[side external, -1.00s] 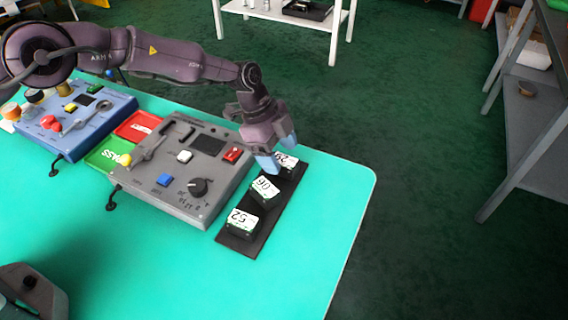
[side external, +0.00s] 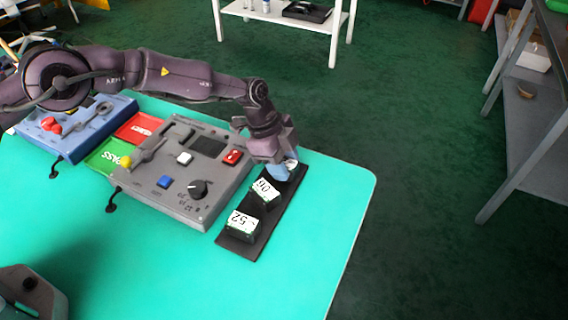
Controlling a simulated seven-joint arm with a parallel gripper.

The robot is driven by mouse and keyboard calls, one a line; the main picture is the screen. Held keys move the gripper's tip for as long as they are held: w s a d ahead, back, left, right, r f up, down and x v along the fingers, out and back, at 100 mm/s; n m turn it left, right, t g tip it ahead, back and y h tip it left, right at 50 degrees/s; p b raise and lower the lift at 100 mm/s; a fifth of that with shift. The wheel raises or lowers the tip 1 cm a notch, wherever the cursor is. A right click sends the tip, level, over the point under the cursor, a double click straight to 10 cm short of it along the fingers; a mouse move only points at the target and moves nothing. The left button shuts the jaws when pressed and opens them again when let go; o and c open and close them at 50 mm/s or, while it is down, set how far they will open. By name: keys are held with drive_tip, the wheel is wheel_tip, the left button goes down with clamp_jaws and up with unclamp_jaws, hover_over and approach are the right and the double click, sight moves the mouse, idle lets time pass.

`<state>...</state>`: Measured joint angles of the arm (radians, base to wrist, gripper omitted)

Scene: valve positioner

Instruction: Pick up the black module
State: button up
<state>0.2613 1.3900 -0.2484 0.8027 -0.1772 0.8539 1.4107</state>
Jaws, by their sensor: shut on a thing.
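A black tray (side external: 225,240) lies along the right side of the turquoise table and holds black modules with white labels. The near module (side external: 242,226) is labelled 52. The middle module (side external: 265,193) has a label that seems to read 06 or 90. My gripper (side external: 281,169) is at the far end of the tray, fingers pointing down, shut on the far black module. That module is mostly hidden behind the fingers, and I cannot tell whether it is clear of the tray.
A grey panel (side external: 207,146) with a knob, buttons and a lever stands just left of the tray. Red (side external: 138,128) and green (side external: 106,157) pads and a blue panel (side external: 85,138) lie further left. The table right of the tray is clear.

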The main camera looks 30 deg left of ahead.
sight(289, 164)
drive_tip(key=shift+r, duration=0.55)
wheel_tip(289, 164, up, 2)
drive_tip(key=shift+r, duration=0.25)
drive_tip(key=s+a+r, duration=0.7)
drive_tip(key=s+r, duration=0.2)
drive_tip(key=s, duration=0.3)
drive_tip(key=shift+n, duration=0.7)
drive_tip(key=w+a+f, duration=0.1)
drive_tip(key=w+a, duration=0.2)
drive_tip(key=a, duration=0.3)
drive_tip(key=w+a+f, duration=0.1)
drive_tip(key=w+a, duration=0.2)
drive_tip(key=a, duration=0.3)
drive_tip(key=w+a+f, duration=0.1)
drive_tip(key=w+a, duration=0.2)
drive_tip(key=a, duration=0.3)
drive_tip(key=shift+w+a, duration=0.2)
drive_tip(key=shift+w+a+r+m, duration=0.1)
drive_tip(key=shift+a+r+m, duration=0.05)
drive_tip(key=shift+r+m, duration=0.2)
drive_tip(key=shift+f+m, duration=0.25)
drive_tip(key=shift+f, duration=2.7)
